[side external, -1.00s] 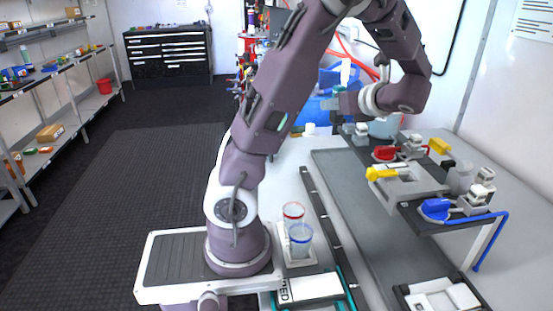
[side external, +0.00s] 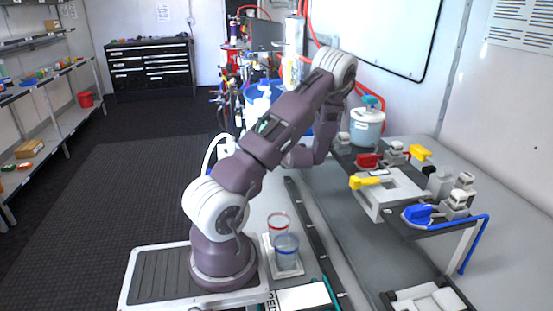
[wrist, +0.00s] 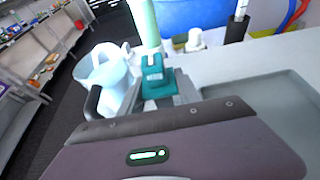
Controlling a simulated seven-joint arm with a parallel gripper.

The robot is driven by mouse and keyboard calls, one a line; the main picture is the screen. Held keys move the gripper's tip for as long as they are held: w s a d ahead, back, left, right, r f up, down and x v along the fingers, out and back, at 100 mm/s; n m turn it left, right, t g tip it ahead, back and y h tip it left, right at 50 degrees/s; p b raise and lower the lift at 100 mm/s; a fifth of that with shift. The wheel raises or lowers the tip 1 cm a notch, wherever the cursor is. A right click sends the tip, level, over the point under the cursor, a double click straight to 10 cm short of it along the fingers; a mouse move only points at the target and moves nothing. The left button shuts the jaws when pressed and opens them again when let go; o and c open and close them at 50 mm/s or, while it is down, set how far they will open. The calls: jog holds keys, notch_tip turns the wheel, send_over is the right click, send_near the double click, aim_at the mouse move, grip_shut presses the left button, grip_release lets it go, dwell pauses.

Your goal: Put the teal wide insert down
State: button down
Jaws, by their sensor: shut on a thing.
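The teal wide insert (wrist: 158,88) shows in the wrist view as a teal block with a pale grey piece on top. My gripper (wrist: 160,98) is shut on it, with grey fingers beside the block. The insert appears above or near the pale bench top; I cannot tell whether it touches anything. In the side view my arm hides the gripper and the insert.
In the wrist view, a pale jug (wrist: 108,72) is close left of the insert and a blue container (wrist: 200,14) stands beyond. A grey recessed tray (wrist: 275,100) lies right.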

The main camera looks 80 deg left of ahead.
jog(key=shift+f, duration=1.1)
jog(key=shift+f, duration=0.2)
jog(key=c, duration=0.9)
grip_release()
jog(key=shift+o, duration=0.2)
